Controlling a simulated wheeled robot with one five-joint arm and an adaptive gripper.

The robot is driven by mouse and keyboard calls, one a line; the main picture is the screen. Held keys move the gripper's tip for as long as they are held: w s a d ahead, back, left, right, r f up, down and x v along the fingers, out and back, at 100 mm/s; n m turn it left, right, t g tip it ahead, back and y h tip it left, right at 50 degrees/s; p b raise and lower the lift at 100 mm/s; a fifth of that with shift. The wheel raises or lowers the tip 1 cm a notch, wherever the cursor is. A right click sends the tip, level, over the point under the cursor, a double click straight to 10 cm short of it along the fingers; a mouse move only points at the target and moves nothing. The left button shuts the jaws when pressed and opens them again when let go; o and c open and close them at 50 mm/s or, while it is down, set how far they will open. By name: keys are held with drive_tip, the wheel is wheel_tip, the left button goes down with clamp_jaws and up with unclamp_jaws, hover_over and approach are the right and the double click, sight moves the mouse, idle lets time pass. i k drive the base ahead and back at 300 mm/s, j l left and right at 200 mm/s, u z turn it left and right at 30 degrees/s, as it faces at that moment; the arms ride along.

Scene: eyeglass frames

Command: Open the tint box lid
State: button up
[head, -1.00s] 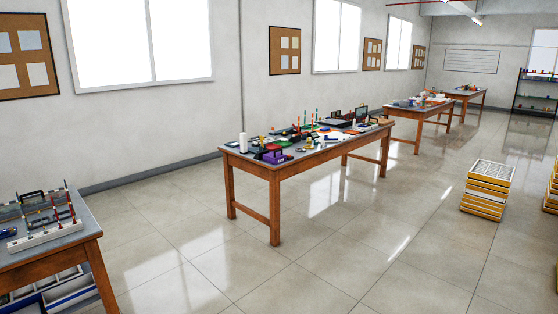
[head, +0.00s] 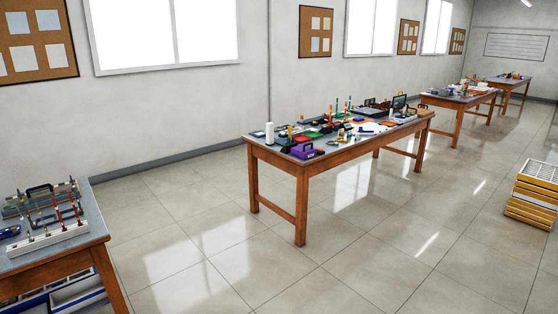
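I cannot pick out the tint box or its lid for certain at this distance. A wooden table with a grey top (head: 262,143) stands in the middle of the head view, crowded with small items. A purple box-like thing (head: 303,151) with a dark part on top sits near its front edge. A black case-like thing (head: 398,103) stands toward the table's far end, and I cannot tell what it is. My gripper is not in view.
A nearer table (head: 97,228) with a white rack (head: 48,240) stands at the lower left. Other tables (head: 458,101) line the wall farther back. Stacked yellow and white trays (head: 532,195) stand at the right. The tiled floor (head: 350,255) between is clear.

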sight(304, 146)
drive_tip(key=i+u, duration=0.1)
drive_tip(key=i, duration=2.1)
drive_tip(key=i+l+u, duration=0.2)
drive_tip(key=i+u, duration=0.25)
drive_tip(key=i, duration=0.25)
drive_tip(key=i+l+u, duration=0.45)
drive_tip(key=i, duration=0.15)
drive_tip(key=i+l+u, duration=0.45)
drive_tip(key=i+l, duration=0.15)
drive_tip(key=i+l+u, duration=0.45)
drive_tip(key=l, duration=0.35)
